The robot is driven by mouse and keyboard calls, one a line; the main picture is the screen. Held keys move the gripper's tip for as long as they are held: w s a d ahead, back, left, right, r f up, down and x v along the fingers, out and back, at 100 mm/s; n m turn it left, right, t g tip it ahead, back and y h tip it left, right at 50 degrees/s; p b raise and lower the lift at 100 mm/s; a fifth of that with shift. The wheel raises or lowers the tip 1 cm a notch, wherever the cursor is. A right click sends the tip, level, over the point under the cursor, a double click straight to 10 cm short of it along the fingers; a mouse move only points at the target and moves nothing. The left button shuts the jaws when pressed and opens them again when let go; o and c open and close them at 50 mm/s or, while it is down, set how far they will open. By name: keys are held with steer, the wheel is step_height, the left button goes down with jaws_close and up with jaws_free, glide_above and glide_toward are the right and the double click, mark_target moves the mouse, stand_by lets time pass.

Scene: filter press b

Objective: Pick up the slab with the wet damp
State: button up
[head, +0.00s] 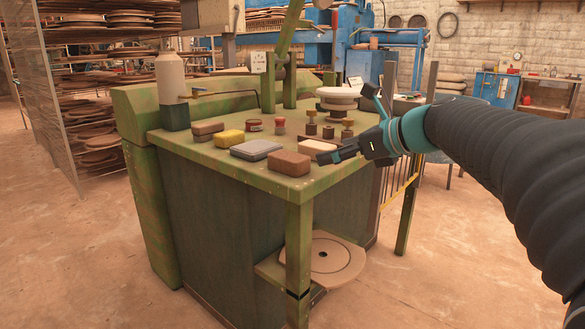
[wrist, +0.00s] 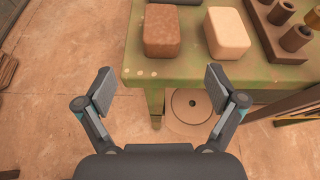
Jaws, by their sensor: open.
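Two clay slabs lie side by side near the front edge of the green bench top. One is darker brown (head: 290,164), and in the wrist view this darker slab (wrist: 162,32) is at the top centre. The other is paler tan (head: 317,147), and in the wrist view this paler slab (wrist: 228,34) is just to its right. Both have rounded edges. My gripper (wrist: 160,84) is open and empty, with its fingers spread apart at the bench's edge, short of both slabs. In the head view my gripper (head: 347,125) is at the bench's right side.
The bench (head: 225,160) also holds a grey flat box (head: 256,150), a yellow sponge (head: 229,138), a brown block (head: 206,128) and small tins. A rack of cylinders (wrist: 285,30) stands right of the paler slab. A round disc (head: 325,255) sits on a low shelf.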

mark_target(292, 156)
steer(key=shift+m, duration=0.3)
steer(key=x, duration=0.9)
steer(key=r+b+x, duration=0.1)
steer(key=x, duration=0.4)
steer(key=shift+w+a, duration=0.15)
steer(key=shift+w, duration=0.2)
steer(key=c, duration=1.6)
